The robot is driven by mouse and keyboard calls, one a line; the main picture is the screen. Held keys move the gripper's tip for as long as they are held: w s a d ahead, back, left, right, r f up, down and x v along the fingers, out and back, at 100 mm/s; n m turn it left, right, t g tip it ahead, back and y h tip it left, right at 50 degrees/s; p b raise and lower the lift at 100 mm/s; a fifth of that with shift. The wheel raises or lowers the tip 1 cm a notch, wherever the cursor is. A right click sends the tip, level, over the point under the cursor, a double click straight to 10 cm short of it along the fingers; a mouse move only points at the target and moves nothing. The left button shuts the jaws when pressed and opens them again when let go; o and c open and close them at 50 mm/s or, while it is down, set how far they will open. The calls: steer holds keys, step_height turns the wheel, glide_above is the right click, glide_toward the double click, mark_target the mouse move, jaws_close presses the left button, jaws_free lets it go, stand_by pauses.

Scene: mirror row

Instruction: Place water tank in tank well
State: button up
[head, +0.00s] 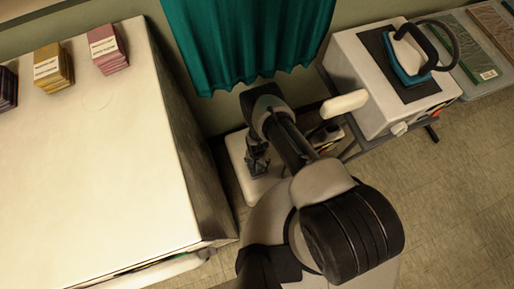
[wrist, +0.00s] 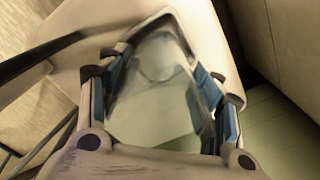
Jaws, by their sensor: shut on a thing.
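The water tank (wrist: 150,105), a clear, pale, see-through body, sits between the blue-padded fingers of my gripper (wrist: 157,85) in the wrist view. My gripper is shut on it. A dark angular edge shows at the tank's far end. In the head view my gripper (head: 257,160) points down over a white rounded body (head: 240,165) low beside the cabinet. The tank is not clear there, being small and partly behind my arm. I cannot make out the tank well in either view.
A white cabinet (head: 90,170) with stacks of coloured cards stands close on the left. A teal curtain (head: 245,45) hangs behind. At the right, a teal iron (head: 408,60) rests on a white unit (head: 365,95) on a stand. Open floor (head: 450,190) lies at the right.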

steer(key=shift+w+f+b, duration=0.1)
steer(key=shift+f+b, duration=0.95)
steer(key=shift+f, duration=1.4)
steer(key=shift+f, duration=0.1)
steer(key=o, duration=1.1)
steer(key=shift+o, duration=0.2)
step_height(320, 180, up, 12)
steer(key=p, duration=0.5)
